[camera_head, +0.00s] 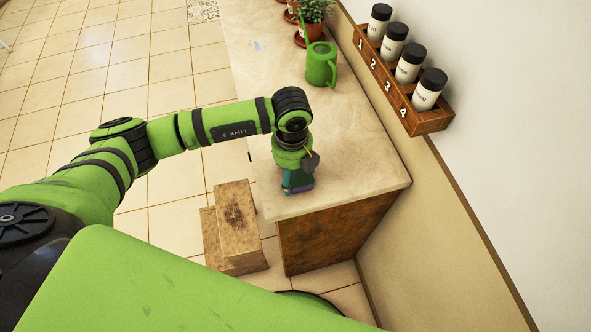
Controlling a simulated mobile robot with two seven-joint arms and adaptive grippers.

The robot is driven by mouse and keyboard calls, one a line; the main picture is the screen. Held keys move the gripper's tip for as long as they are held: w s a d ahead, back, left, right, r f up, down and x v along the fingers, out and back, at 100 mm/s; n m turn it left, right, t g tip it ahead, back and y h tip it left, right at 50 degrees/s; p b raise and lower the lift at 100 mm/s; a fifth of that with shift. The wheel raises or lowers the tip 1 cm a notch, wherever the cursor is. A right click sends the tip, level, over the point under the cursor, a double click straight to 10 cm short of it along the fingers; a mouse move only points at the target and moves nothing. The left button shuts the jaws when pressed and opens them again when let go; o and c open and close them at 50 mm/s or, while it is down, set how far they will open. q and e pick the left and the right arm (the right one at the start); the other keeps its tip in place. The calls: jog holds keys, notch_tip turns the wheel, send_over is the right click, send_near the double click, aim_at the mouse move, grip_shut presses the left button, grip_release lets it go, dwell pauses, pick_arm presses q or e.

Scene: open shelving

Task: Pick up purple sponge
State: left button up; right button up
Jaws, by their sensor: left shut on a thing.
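My left arm reaches in from the left and bends down at the near end of the counter. My left gripper (298,178) points down at the countertop and is shut on the purple sponge (299,189). Only a small strip of purple and teal shows at the fingers; the rest of the sponge is hidden by the gripper. I cannot tell whether the sponge touches the countertop or is just above it. My right gripper is not in view.
The pale countertop (350,150) is mostly clear. A green watering can (321,66) and a potted plant (313,10) stand farther back. A wooden rack (400,92) with numbered jars is on the right wall. A wooden step stool (238,225) stands left of the counter.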

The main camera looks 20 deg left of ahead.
pick_arm(q)
jog(key=shift+r, duration=0.1)
jog(key=r, duration=0.1)
jog(key=r+b, duration=0.2)
jog(key=r, duration=0.1)
jog(key=shift+s+a, duration=0.25)
jog(key=s+a+r+b, duration=0.1)
jog(key=s+a+r, duration=0.1)
jog(key=s, duration=0.1)
jog(key=s+a+r+b, duration=0.1)
jog(key=s+a+r, duration=0.1)
jog(key=s, duration=0.1)
jog(key=s+a+r+b, duration=0.1)
jog(key=s+a+r, duration=0.1)
jog(key=s, duration=0.1)
jog(key=shift+a+r, duration=0.1)
jog(key=shift+r, duration=0.3)
